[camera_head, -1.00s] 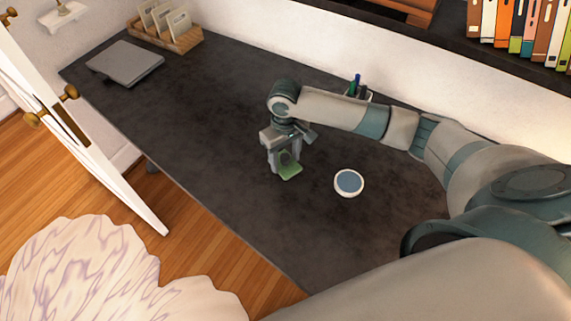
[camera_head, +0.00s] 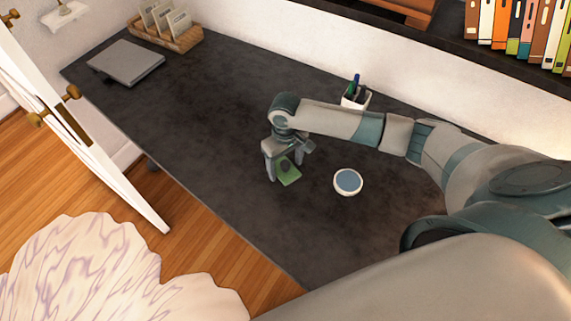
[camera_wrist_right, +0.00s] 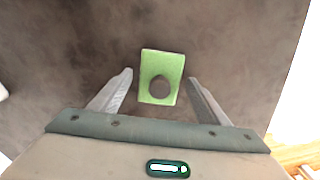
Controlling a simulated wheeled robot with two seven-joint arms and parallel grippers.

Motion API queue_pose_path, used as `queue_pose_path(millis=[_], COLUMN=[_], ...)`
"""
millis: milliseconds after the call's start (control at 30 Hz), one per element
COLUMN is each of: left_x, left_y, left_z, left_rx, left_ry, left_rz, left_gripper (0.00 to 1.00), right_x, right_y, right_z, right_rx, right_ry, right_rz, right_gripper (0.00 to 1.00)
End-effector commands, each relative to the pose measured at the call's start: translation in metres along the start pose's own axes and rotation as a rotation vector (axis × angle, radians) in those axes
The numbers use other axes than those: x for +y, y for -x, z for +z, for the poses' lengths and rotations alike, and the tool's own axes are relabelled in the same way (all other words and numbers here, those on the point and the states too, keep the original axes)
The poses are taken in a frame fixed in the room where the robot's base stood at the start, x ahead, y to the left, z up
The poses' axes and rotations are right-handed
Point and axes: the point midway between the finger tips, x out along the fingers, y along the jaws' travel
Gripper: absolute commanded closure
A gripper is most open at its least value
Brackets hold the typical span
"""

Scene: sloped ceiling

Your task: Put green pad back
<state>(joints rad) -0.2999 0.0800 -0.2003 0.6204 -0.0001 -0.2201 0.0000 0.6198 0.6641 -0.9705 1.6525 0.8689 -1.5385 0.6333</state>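The green pad (camera_head: 290,178) lies on or just above the dark desktop, near the middle of the desk; I cannot tell if it touches. A dark round knob-like piece (camera_wrist_right: 162,89) sits on the pad (camera_wrist_right: 161,62). My right gripper (camera_head: 285,168) is over the pad. In the right wrist view my right gripper (camera_wrist_right: 160,78) has its fingers spread, one on each side of the pad, with clear gaps to it and to the knob. My left gripper is not in view.
A white-rimmed dish with a blue-grey inside (camera_head: 348,181) stands right of the pad. A pen holder (camera_head: 356,97) is behind my right arm. A grey laptop-like slab (camera_head: 126,62) and a wooden card tray (camera_head: 166,36) are at the far left. The desk between is clear.

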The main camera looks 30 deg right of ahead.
Motion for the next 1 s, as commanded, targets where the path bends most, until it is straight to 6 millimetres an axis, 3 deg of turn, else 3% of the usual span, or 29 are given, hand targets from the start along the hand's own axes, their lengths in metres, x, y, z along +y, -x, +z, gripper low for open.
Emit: queue_pose_path(millis=[367, 1000], left_x=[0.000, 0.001], left_y=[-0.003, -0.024], left_z=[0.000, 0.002], left_rx=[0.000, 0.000], left_ry=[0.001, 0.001], left_rz=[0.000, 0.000], left_gripper=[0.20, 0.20], right_x=[0.000, 0.000], right_y=[0.011, 0.110], right_z=[-0.001, -0.001], right_rx=[0.003, 0.002], right_ry=[0.001, 0.000], right_rz=[0.000, 0.000], right_gripper=[0.30, 0.30])
